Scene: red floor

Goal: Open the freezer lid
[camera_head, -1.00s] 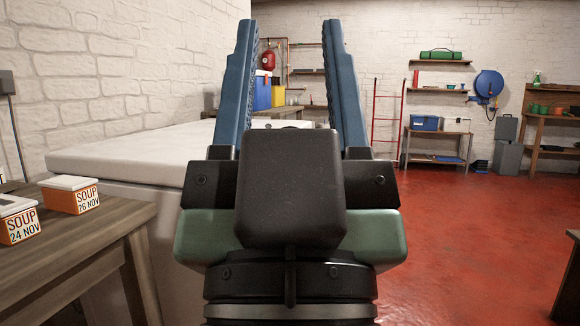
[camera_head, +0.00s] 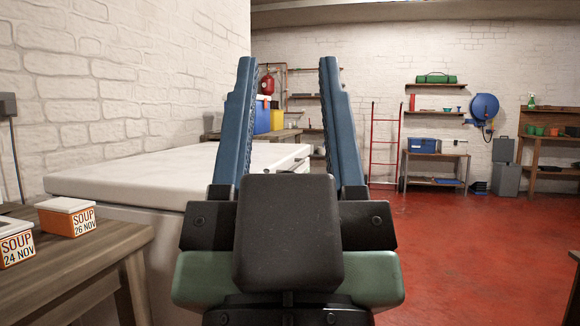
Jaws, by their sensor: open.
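The white chest freezer (camera_head: 125,228) stands along the left wall, partly behind my gripper. Its flat white lid (camera_head: 140,172) lies shut. A small dark part, perhaps a handle or latch, shows at the lid's right edge behind my fingers. My gripper (camera_head: 288,68) points up and forward in the middle of the view, its two blue fingers wide apart with nothing between them. It appears in front of the freezer's right end; I cannot tell how far it is from the lid.
A wooden table (camera_head: 100,255) at the left holds two soup tubs, one a white-lidded orange tub (camera_head: 66,217).

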